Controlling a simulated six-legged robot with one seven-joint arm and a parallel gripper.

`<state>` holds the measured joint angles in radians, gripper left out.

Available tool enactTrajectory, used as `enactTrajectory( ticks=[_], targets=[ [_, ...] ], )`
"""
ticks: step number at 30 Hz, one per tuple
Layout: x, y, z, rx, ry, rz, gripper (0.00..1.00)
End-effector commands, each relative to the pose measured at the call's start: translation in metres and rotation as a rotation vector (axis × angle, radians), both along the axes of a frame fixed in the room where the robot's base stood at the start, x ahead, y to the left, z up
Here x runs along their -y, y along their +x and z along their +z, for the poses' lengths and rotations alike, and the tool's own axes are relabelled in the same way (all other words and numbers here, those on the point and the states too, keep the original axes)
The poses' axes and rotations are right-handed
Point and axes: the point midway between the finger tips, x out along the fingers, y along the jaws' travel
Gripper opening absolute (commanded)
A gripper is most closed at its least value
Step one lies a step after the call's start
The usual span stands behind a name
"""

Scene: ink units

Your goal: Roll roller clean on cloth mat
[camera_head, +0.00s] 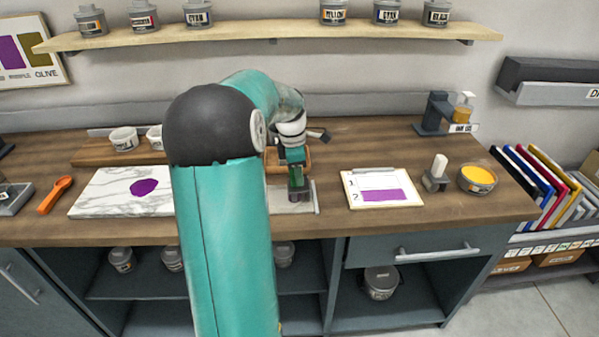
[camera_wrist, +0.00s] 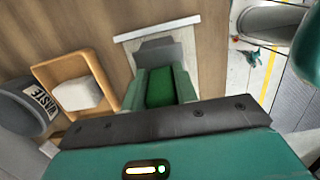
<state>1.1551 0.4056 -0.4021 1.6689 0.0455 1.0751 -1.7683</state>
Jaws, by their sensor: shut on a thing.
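My gripper (camera_head: 298,190) is over the right part of the bench, above a pale grey mat (camera_head: 305,208) with a light strip along its edge. In the wrist view the two teal fingers are shut on a dark green part (camera_wrist: 160,90), which I take to be the roller's handle. A grey piece (camera_wrist: 165,52) shows just beyond the fingertips, over the mat; I cannot tell if it is the roller's drum or whether it touches the mat. The mat's pale edge (camera_wrist: 150,32) shows behind it. My arm hides part of the mat in the head view.
A wooden tray (camera_wrist: 42,75) with a white block (camera_wrist: 78,95) and a grey waste container (camera_wrist: 25,105) are beside the gripper. A marble slab (camera_head: 100,195) with purple ink lies left; a clipboard (camera_head: 355,200) and a yellow ink tub (camera_head: 477,186) stand right.

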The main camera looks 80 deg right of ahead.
Motion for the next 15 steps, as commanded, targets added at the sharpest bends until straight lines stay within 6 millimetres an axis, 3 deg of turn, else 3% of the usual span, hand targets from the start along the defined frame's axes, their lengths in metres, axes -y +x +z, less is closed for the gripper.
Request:
enactTrajectory(
  ticks=[15],
  targets=[
    [-0.007, 0.028, 0.000, 0.000, 0.001, 0.001, 0.06]
  ],
)
